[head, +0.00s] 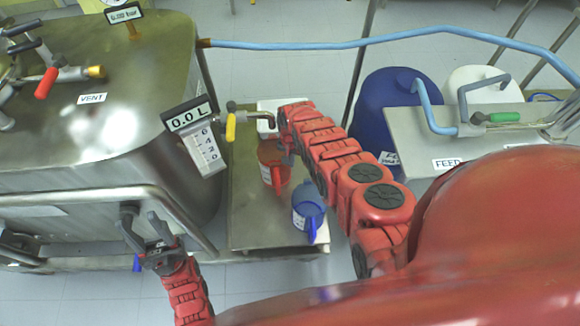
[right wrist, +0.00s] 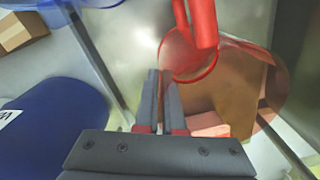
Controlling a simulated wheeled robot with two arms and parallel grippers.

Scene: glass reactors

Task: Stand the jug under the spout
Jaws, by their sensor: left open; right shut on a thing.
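The red jug (head: 271,163) stands on a metal platform beside the tank, just below the end of the spout (head: 262,115) in the head view. Its red handle (right wrist: 202,22) shows at the top of the right wrist view. My right gripper (right wrist: 158,78) is shut at the red jug's rim; in the head view its arm partly hides it. A blue jug (head: 308,211) stands nearer on the same platform, apart from the red one. My left gripper (head: 143,236) is open and empty in front of the tank.
The steel tank (head: 120,110) has a 0.0 L display (head: 188,116) and a yellow valve handle (head: 230,127). A white item (head: 270,105) lies at the platform's back. Blue drum (head: 385,100) and white drum (head: 480,85) stand right. A bare platform strip (head: 250,225) is clear.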

